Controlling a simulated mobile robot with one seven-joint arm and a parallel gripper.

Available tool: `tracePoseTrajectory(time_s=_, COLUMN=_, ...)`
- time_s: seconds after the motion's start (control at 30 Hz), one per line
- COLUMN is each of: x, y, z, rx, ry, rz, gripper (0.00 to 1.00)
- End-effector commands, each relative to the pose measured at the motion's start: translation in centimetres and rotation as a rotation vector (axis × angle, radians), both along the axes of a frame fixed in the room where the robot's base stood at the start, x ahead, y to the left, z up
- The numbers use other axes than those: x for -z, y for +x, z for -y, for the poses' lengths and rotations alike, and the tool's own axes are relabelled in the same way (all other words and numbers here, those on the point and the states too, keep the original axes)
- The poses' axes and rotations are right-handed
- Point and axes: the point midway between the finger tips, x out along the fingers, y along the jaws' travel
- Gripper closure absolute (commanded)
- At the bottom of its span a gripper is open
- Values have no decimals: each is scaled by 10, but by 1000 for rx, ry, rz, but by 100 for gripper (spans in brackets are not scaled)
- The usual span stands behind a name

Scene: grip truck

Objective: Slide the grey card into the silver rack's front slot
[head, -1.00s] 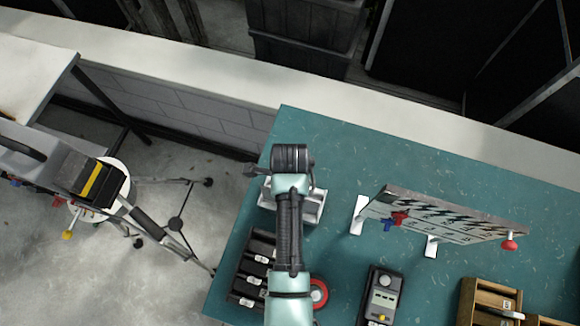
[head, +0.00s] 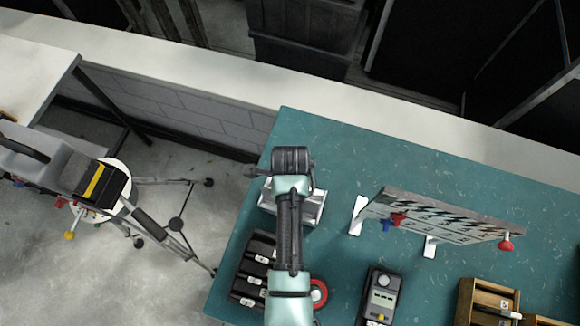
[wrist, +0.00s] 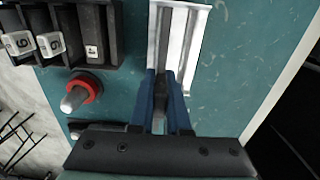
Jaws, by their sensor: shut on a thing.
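The silver rack (wrist: 190,48) stands on the teal table, with long pale walls and darker grooves between them. In the head view the rack (head: 312,210) is partly hidden under my arm. In the wrist view my gripper (wrist: 165,84) has its two blue fingers close together at the rack's near end, shut on the narrow grey card (wrist: 159,118). The card is seen nearly edge-on and lines up roughly with the rack's length. I cannot tell whether its far edge is inside a slot. The head view hides the card and the fingertips.
A clapperboard (head: 440,218) on white feet, a grey meter (head: 381,296) and a wooden box (head: 488,298) stand to the right. The table's back is clear.

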Motion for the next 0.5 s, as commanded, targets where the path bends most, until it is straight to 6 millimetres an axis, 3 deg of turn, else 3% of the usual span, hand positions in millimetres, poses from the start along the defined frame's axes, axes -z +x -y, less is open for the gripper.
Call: tracePoseTrajectory(time_s=0.5, x=7, y=-1, z=0, rx=0, ry=0, rz=-1, gripper=100)
